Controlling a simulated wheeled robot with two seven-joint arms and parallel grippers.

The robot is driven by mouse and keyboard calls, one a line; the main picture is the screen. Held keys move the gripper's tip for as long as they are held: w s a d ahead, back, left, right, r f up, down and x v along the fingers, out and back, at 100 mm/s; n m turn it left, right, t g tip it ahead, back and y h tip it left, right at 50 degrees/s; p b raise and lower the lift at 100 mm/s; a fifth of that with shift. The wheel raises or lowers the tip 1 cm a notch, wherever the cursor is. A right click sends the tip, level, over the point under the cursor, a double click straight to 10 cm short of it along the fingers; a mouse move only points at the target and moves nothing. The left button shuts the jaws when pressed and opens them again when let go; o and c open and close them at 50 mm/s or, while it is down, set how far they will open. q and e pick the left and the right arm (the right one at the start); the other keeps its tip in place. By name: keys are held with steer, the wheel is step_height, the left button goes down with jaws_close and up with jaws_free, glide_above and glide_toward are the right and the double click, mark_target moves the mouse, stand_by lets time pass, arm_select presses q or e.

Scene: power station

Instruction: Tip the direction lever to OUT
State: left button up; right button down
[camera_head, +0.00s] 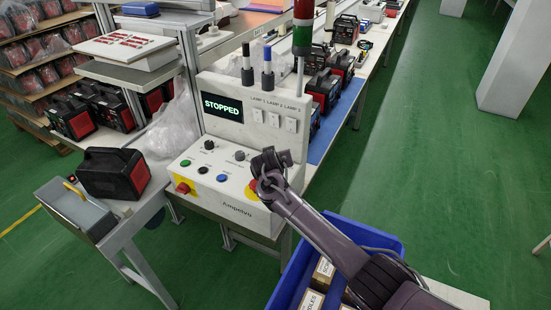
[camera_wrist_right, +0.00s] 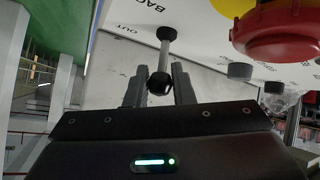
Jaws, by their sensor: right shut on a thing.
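The white control console (camera_head: 225,185) stands on the bench with a green "STOPPED" display (camera_head: 222,107). My right gripper (camera_head: 268,160) is over the right part of its sloped panel. The direction lever is hidden behind my gripper in the head view. In the right wrist view the lever (camera_wrist_right: 164,55) is a pale rod with a black knob (camera_wrist_right: 160,84). The knob sits between the two fingers of my right gripper (camera_wrist_right: 159,88), which is shut on it. The labels "OUT" and "BACK" show on the panel beside the rod. I cannot tell the lever's exact tilt. My left gripper is not in view.
A red emergency button (camera_wrist_right: 285,35) on a yellow base is beside the lever. Green (camera_head: 185,163) and blue (camera_head: 221,177) buttons and black knobs share the panel. A blue bin (camera_head: 292,281) with boxes stands below my right arm. The green floor at right is clear.

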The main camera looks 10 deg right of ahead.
stand_by(0.4)
steer(key=c, duration=1.3)
jaws_free()
steer(key=shift+r, duration=0.1)
steer(key=v, duration=0.7)
steer(key=shift+s+a+r, duration=0.1)
steer(key=shift+s, duration=0.2)
steer(key=shift+a, duration=0.1)
